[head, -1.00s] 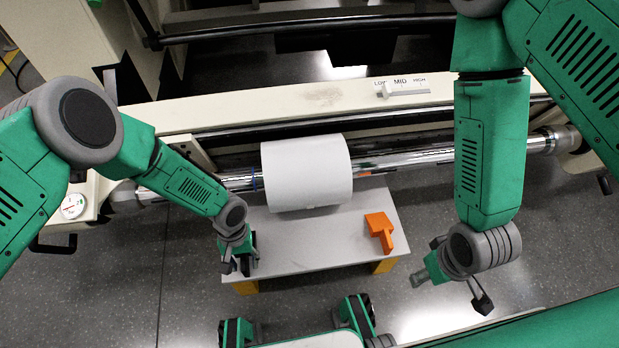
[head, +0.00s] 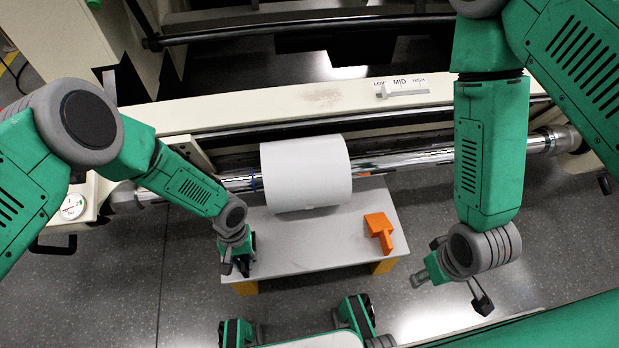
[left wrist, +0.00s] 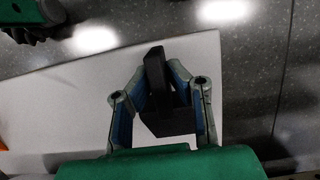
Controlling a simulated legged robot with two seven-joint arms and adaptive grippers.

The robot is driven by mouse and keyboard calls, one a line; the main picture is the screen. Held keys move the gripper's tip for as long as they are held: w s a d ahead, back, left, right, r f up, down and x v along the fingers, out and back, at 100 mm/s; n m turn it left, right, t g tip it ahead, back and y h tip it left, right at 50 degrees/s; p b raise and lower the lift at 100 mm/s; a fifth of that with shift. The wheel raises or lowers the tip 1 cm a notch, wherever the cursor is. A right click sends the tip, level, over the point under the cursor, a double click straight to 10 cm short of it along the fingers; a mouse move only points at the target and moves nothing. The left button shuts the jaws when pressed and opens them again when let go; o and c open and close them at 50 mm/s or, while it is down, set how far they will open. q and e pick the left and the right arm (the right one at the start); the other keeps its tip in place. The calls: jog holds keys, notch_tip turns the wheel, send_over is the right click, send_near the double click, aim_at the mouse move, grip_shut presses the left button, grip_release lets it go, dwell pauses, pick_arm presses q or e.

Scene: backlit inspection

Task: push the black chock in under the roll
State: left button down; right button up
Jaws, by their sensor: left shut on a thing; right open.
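My left gripper (head: 240,266) is at the table's left end, left of the roll and nearer the front. In the left wrist view its fingers (left wrist: 160,105) are shut on the black chock (left wrist: 160,88), which has an upright part and a wider block. The chock is apart from the roll; in the head view the gripper mostly hides it. My right gripper (head: 452,276) is open and empty, off the table's right side.
An orange wedge-shaped block with a handle (head: 379,231) sits on the table (head: 310,250), right of the roll. The white tabletop between the left gripper and the orange block is clear. A chrome bar (head: 410,159) and a cream machine beam (head: 300,106) run behind.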

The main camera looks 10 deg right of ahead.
pick_arm(q)
jog(key=shift+r, duration=0.15)
jog(key=shift+s+p+v, duration=0.2)
jog(key=shift+p+v, duration=0.45)
jog(key=shift+v, duration=0.1)
jog(key=shift+s+p+v, duration=0.15)
jog(key=shift+p+v, duration=0.5)
jog(key=shift+v, duration=0.1)
jog(key=shift+s+p+v, duration=0.2)
jog(key=shift+p+v, duration=0.45)
jog(key=shift+v, duration=0.15)
jog(key=shift+r, duration=0.1)
